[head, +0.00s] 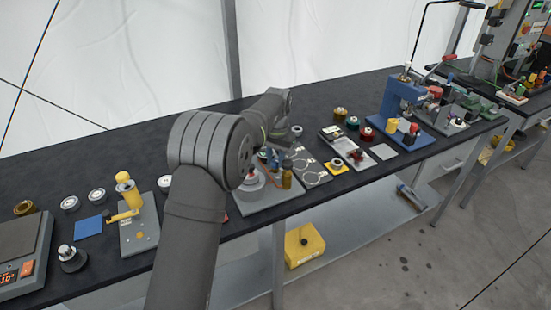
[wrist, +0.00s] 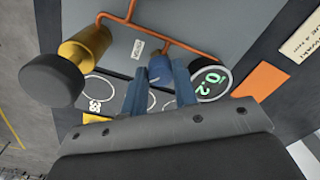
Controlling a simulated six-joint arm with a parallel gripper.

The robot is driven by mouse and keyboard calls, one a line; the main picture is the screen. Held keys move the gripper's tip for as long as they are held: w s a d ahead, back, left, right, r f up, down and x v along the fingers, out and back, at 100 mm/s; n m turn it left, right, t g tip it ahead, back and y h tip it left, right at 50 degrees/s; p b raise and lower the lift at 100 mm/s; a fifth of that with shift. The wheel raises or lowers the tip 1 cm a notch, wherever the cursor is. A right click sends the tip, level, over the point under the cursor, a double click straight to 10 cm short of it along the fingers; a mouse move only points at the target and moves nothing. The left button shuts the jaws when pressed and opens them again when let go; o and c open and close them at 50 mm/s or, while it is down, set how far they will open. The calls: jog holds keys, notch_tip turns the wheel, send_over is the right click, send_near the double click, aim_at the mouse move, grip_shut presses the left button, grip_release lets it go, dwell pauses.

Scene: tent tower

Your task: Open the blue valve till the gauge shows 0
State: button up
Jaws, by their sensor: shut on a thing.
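The blue valve (wrist: 160,70) is in the upper middle of the wrist view, at the end of an orange pipe on a grey panel (wrist: 205,25). My gripper (wrist: 159,86) is shut on it, one finger on each side; the fingers hide part of it. The round dark gauge (wrist: 210,83) sits just right of the fingers. Its green digits look like 0 and 2; their order and decimal point are hard to tell at this angle. In the head view my gripper (head: 276,155) is over the grey plate (head: 280,204), where the arm hides most of the valve and the gauge cannot be read.
A brass cylinder with a dark round cap (wrist: 52,80) stands close left of my gripper in the wrist view. An orange patch (wrist: 260,80) lies right of the gauge. In the head view, a yellow-handled stand (head: 128,200) is left and a blue press (head: 398,100) right.

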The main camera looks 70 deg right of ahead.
aim_at(275, 162)
jog(key=m, duration=0.4)
jog(key=shift+m, duration=0.3)
jog(key=shift+w+m, duration=0.1)
jog(key=shift+m, duration=2.5)
jog(key=o, duration=1)
jog(key=r, duration=1.7)
jog(key=shift+s+a+r, duration=0.2)
jog(key=shift+a+r, duration=0.05)
jog(key=shift+a, duration=0.05)
jog(key=shift+f, duration=0.1)
jog(key=f, duration=1.7)
jog(key=shift+w+d+f, duration=0.15)
jog(key=shift+w+d, duration=0.05)
jog(key=shift+d, duration=0.1)
